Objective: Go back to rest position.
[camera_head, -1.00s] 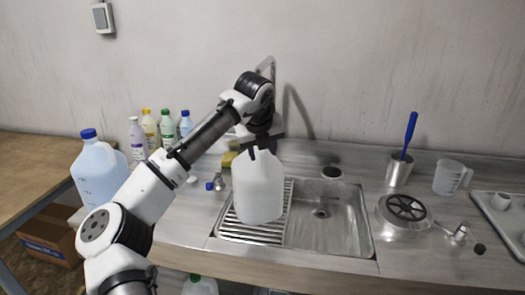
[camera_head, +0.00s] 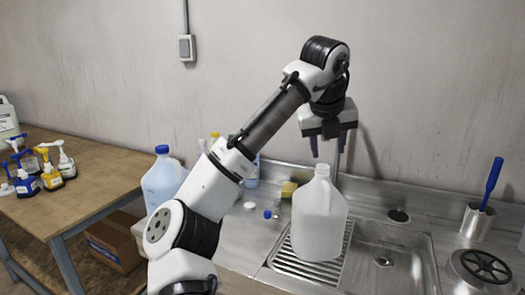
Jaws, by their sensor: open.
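My gripper (camera_head: 329,148) is open and empty, pointing down above the sink area. Its dark fingers are apart. A white translucent jug (camera_head: 318,222) stands upright and uncapped on the ribbed drainboard (camera_head: 287,266), left of the sink basin. The gripper is above the jug's top and apart from it, slightly to its right in the picture. My arm reaches up from the lower middle and hides part of the counter and the bottles behind it.
A blue-capped jug (camera_head: 163,180) stands left of my arm. A yellow sponge (camera_head: 289,189) and a small blue cap (camera_head: 267,214) lie on the counter. A metal cup with a blue-handled brush (camera_head: 489,186) is at right.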

